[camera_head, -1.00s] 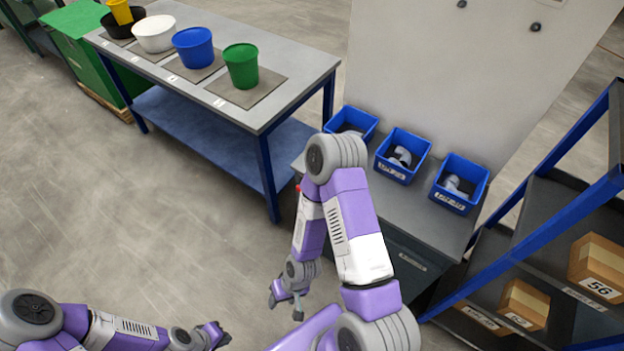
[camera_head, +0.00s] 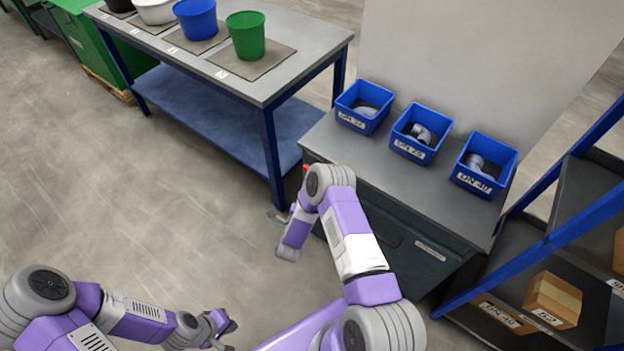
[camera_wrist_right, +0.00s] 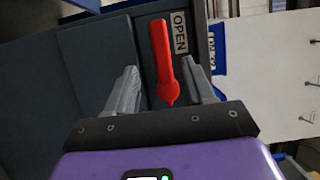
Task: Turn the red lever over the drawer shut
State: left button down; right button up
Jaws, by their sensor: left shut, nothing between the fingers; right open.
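The red lever (camera_wrist_right: 161,50) shows in the right wrist view on the dark cabinet front, its round hub nearest my gripper. It lies alongside an OPEN label (camera_wrist_right: 180,33). My right gripper (camera_wrist_right: 160,74) is open, with one finger on each side of the lever in the picture; I cannot tell whether they touch it. In the head view only a bit of red (camera_head: 306,168) shows behind my right arm. The drawer cabinet (camera_head: 425,235) is dark, with its left front partly hidden by that arm. My left gripper (camera_head: 224,325) is shut and empty, low over the floor.
Blue bins (camera_head: 364,107) with grey parts stand on the cabinet top. A blue-framed table (camera_head: 275,90) with buckets is at the upper left. A shelf rack (camera_head: 570,215) with cardboard boxes (camera_head: 553,298) is at the right. The floor at left is clear.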

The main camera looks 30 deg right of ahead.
jog(key=b+x, duration=0.2)
jog(key=x, duration=0.5)
jog(key=shift+w+d, duration=0.15)
grip_shut()
